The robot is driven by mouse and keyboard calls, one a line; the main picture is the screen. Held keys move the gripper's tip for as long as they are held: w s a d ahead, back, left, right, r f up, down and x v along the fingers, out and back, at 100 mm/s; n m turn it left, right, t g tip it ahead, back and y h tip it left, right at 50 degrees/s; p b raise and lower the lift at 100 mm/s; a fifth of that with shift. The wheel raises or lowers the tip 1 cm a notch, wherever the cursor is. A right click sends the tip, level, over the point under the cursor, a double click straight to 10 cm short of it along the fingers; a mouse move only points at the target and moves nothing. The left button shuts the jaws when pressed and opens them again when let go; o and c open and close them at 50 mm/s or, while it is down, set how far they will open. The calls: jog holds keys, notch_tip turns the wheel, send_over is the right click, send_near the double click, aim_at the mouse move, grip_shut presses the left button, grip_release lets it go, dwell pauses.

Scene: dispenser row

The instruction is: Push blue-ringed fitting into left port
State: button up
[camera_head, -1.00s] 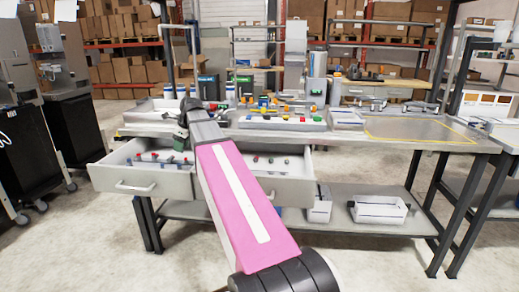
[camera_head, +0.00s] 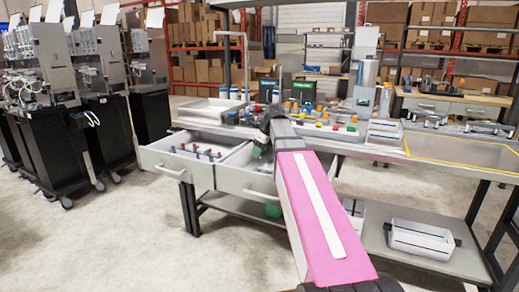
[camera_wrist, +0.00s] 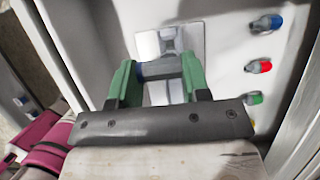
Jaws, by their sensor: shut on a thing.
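My gripper (camera_wrist: 160,66) shows in the wrist view with two green fingers closed on a small grey part with a dull blue band, the blue-ringed fitting (camera_wrist: 160,70). In the head view my gripper (camera_head: 258,150) is small and dark, over the open drawers at the front of the workbench. Dispenser machines (camera_head: 105,62) stand on black cabinets at the left, far from my gripper. I cannot make out a left port on them.
Loose blue (camera_wrist: 265,23), red (camera_wrist: 258,66) and green (camera_wrist: 253,98) ringed fittings lie on the white surface right of my gripper. The open left drawer (camera_head: 170,163) holds several fittings. The workbench (camera_head: 465,150) carries trays and small parts. Floor is clear between machines and bench.

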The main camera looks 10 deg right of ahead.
jog(key=shift+f, duration=2.6)
jog(key=shift+f, duration=0.15)
jog(key=shift+f, duration=1.2)
